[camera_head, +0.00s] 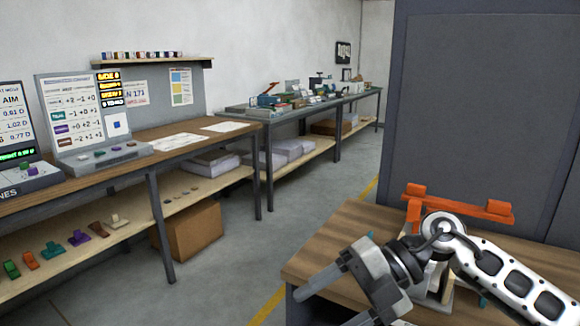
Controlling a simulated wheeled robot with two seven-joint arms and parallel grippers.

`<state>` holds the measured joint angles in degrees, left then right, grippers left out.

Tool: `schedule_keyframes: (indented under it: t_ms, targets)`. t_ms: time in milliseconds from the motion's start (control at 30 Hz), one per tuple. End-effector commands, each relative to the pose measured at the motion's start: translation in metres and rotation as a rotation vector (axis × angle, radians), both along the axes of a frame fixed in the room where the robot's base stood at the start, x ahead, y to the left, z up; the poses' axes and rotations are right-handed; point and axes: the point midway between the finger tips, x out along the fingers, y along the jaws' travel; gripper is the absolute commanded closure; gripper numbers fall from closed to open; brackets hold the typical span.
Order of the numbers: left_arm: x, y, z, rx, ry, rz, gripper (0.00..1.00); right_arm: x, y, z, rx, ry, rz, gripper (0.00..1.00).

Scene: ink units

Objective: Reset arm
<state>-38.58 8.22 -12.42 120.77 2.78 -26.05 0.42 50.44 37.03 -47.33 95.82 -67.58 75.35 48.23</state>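My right gripper (338,302) comes in from the lower right on a white and dark grey arm. Its two grey fingers point left and stand apart, with nothing seen between them. It is over the front left part of a wooden-topped table (338,240). An orange bar-shaped fixture (462,204) stands behind the wrist on this table. Its lower part is largely hidden by my arm. My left gripper is not in view.
A long workbench (190,130) at left holds two display consoles (88,120) and papers. Coloured small units (53,249) and a cardboard box (190,232) are below. A farther bench (310,100) holds clutter. A large dark panel (490,100) stands right. The grey floor (235,270) between is clear.

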Motion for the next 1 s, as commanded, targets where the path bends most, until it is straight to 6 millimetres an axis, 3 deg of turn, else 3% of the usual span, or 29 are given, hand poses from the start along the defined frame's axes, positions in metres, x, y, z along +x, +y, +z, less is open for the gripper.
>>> schedule_keyframes:
  t_ms: [33, 100, 167, 267, 367, 467, 533, 700, 833, 1000]
  targets:
    - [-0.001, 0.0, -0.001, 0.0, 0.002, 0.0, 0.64, -0.015, 0.025, 0.0, 0.172, 0.05, -0.015, 0.32]
    - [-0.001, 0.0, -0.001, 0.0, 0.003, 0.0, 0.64, -0.024, 0.048, 0.011, 0.405, 0.113, -0.087, 0.32]
    - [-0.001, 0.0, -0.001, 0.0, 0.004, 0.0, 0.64, -0.025, 0.057, 0.02, 0.585, 0.174, -0.184, 0.32]
    - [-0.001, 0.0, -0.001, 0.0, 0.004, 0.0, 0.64, -0.016, 0.055, 0.025, 0.833, 0.295, -0.413, 0.32]
    - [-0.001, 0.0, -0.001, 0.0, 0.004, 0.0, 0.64, 0.0, 0.034, 0.009, 0.998, 0.437, -0.706, 0.32]
    - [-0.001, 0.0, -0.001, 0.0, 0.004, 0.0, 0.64, 0.008, 0.002, -0.034, 1.066, 0.597, -1.041, 0.32]
    - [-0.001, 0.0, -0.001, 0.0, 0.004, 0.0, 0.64, 0.003, -0.022, -0.077, 1.05, 0.722, -1.283, 0.32]
    - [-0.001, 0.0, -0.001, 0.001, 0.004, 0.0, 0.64, -0.047, -0.066, -0.176, 0.863, 0.997, -1.738, 0.32]
    - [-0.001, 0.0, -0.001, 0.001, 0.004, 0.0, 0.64, -0.091, -0.081, -0.223, 0.705, 1.142, -1.922, 0.32]
    - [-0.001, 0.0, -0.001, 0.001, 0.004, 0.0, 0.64, -0.121, -0.087, -0.246, 0.593, 1.233, -2.013, 0.32]
